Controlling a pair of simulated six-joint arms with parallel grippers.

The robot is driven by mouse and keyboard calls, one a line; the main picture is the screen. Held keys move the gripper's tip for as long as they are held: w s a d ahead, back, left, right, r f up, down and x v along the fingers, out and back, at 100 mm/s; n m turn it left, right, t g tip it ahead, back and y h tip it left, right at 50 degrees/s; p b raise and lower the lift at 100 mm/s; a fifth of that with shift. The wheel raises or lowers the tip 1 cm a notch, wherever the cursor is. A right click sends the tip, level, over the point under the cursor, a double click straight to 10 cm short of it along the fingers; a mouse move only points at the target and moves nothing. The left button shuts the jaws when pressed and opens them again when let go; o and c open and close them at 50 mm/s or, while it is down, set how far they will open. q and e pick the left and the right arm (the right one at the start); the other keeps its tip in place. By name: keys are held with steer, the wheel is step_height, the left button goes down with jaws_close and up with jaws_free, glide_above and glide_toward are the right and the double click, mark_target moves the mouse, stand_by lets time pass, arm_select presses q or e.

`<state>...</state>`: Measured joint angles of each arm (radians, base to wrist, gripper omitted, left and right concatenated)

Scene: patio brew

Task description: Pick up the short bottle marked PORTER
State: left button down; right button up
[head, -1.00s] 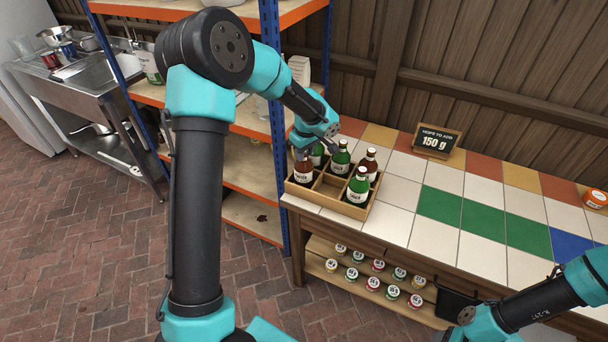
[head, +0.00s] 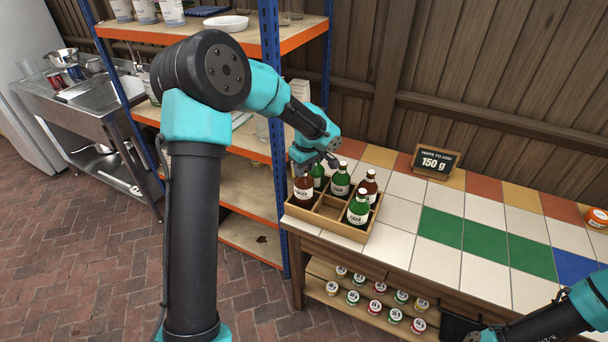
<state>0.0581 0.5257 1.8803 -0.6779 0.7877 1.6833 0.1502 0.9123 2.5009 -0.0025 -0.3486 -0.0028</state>
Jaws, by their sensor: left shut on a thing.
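A wooden crate (head: 329,229) with compartments stands on the tiled counter. It holds brown and green bottles with pale labels; the label words are too small to read surely. A brown bottle (head: 303,193) is at the crate's front left, upright, its top hidden by my left gripper (head: 301,171). My left gripper comes from above and is shut on this brown bottle. Another brown bottle (head: 368,187) stands at the right back. Green bottles stand at the front right (head: 358,210), the back middle (head: 340,182) and behind the held bottle (head: 318,176).
A sign reading 150 g (head: 435,162) stands at the counter's back. An orange tin (head: 597,217) is at the far right. Several small capped items sit on the shelf below (head: 330,303). A blue-and-orange rack (head: 270,120) stands close left of the crate. The counter's middle is clear.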

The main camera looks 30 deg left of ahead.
arm_select(q)
step_height(320, 180, up, 8)
steer(key=shift+f, duration=0.25)
stand_by(0.5)
